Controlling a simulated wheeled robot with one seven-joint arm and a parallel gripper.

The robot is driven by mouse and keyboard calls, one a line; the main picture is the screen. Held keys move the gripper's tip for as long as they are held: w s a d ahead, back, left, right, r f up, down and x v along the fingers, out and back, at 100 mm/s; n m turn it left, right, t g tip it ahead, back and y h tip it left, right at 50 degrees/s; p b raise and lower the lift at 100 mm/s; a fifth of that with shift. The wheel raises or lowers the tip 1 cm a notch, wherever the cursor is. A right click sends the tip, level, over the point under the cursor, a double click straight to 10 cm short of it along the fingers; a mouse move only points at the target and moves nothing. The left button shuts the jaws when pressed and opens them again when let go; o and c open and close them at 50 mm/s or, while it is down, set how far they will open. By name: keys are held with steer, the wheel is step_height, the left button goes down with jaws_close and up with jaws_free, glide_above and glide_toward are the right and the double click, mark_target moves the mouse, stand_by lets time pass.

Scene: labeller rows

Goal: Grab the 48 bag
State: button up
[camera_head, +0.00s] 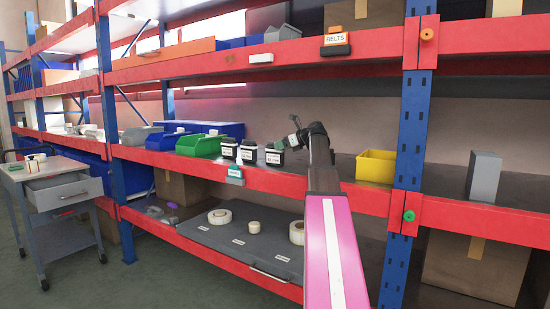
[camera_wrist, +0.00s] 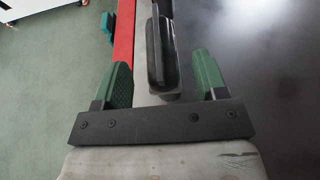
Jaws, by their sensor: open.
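No bag with a readable 48 shows in either view. Three small dark containers with white labels stand in a row on the middle shelf in the head view: a left one (camera_head: 229,148), a middle one (camera_head: 248,152) and a right one (camera_head: 273,157). Their print is too small to read. My gripper (camera_head: 289,139) is just right of and above the right one; whether they touch is unclear. In the wrist view its green fingers (camera_wrist: 160,68) stand wide apart, with a dark rounded object (camera_wrist: 158,55) showing between them. I cannot tell what that object is.
A green bin (camera_head: 200,146) stands left of the containers and a yellow bin (camera_head: 376,167) stands right of my arm. A red shelf rail (camera_head: 205,171) runs along the front, with a teal tag (camera_head: 235,172). A blue post (camera_head: 409,130) rises at right.

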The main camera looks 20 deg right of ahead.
steer(key=x, duration=0.3)
steer(key=shift+w+a+f, duration=0.1)
steer(key=shift+w, duration=0.1)
steer(key=c, duration=1.1)
